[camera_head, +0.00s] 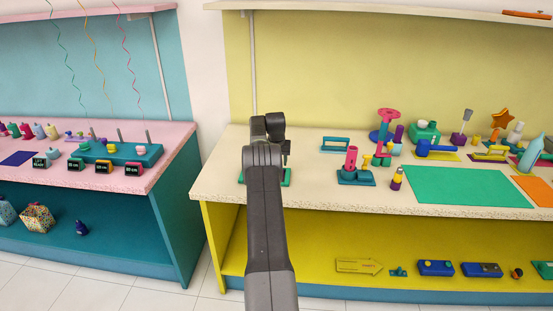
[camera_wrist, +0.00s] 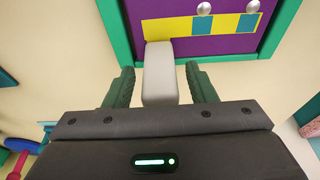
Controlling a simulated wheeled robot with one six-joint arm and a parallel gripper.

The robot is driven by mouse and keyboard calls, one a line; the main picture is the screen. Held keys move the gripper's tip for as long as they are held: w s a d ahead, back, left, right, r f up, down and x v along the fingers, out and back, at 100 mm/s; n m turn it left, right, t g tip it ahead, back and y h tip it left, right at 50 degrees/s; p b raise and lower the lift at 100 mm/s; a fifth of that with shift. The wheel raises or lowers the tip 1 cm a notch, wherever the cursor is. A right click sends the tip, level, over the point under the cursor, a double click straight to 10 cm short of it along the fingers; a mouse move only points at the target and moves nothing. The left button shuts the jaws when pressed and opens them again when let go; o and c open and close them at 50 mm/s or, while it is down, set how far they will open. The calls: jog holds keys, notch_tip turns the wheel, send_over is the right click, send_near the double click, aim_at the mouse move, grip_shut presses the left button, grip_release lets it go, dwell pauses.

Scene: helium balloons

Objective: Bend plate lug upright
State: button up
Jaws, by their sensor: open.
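In the wrist view a purple plate (camera_wrist: 215,52) with a green frame (camera_wrist: 118,32) lies under my gripper (camera_wrist: 160,72). A yellow strip (camera_wrist: 183,26) with teal patches and two silver round heads crosses it. A pale grey block (camera_wrist: 160,85), perhaps the lug, runs from the strip's left end toward my gripper. My two dark green fingers are open, one on each side of it, with gaps between. I cannot tell how far the block is tilted. In the head view my arm hides most of the plate; only green frame edges (camera_head: 286,178) show.
The plate is near the left end of the cream table (camera_head: 225,165). To its right stand a teal base with a pink tube (camera_head: 351,160), an empty teal frame (camera_head: 335,144) and a small purple and yellow bottle (camera_head: 396,180). A green mat (camera_head: 465,186) lies farther right.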

jog(key=v, duration=0.5)
jog(key=shift+s+f, duration=0.2)
jog(key=shift+s, duration=0.2)
jog(key=shift+f, duration=0.1)
jog(key=shift+w+x, duration=0.25)
jog(key=shift+x, duration=1.2)
jog(key=shift+w+x, duration=0.25)
jog(key=shift+x, duration=1.25)
jog(key=shift+s+t, duration=0.25)
jog(key=shift+t, duration=0.05)
jog(key=shift+r, duration=0.25)
jog(key=shift+w+f, duration=0.1)
jog(key=shift+w, duration=0.1)
